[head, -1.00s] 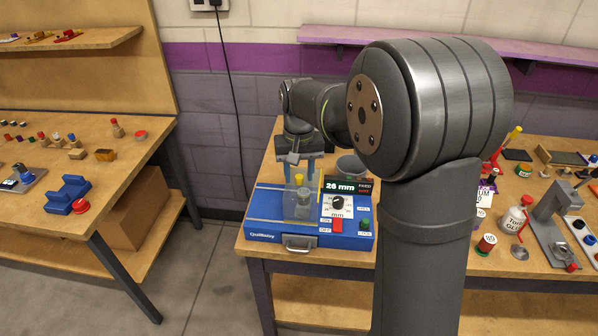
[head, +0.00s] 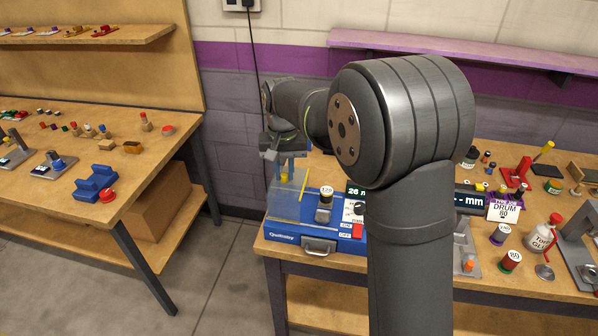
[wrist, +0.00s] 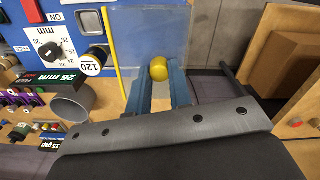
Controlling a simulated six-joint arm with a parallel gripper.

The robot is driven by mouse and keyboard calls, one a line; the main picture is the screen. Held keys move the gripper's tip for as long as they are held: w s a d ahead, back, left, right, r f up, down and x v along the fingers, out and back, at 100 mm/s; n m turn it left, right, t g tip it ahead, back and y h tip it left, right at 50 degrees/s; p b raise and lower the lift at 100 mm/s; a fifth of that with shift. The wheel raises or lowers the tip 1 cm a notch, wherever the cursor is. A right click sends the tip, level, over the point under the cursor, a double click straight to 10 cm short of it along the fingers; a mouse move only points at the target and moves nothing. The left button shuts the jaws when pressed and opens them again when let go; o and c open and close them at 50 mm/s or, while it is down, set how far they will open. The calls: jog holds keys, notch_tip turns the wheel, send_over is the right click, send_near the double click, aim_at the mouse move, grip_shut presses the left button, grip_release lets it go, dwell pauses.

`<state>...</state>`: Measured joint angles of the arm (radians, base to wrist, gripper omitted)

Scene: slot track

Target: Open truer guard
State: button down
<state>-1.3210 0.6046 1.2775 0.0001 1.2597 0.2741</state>
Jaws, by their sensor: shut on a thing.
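The truer is a blue machine (head: 285,229) on the right-hand bench. Its guard is a clear panel (head: 283,208) with a yellow edge strip, now at the machine's left end. In the wrist view the clear guard (wrist: 205,30) carries a round yellow knob (wrist: 159,68). My gripper (head: 287,172) is shut on this knob; its blue fingers (wrist: 159,82) lie on either side of it. The black roller with a white 120 top (head: 325,204) stands uncovered to the right of the guard; its label also shows in the wrist view (wrist: 91,65).
The dial (wrist: 50,50) and the 26 mm display (wrist: 55,82) are beside the roller. A grey cup (wrist: 72,102) stands behind the truer. A gap of floor separates the left bench (head: 150,170) from this one. My arm hides part of the right bench.

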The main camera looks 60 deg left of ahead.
jog(key=c, duration=1.3)
grip_release()
notch_tip(320, 180, up, 17)
jog(key=shift+r, duration=0.2)
notch_tip(320, 180, down, 18)
jog(key=shift+r, duration=0.25)
notch_tip(320, 180, up, 18)
jog(key=shift+f, duration=0.25)
dwell(0.6)
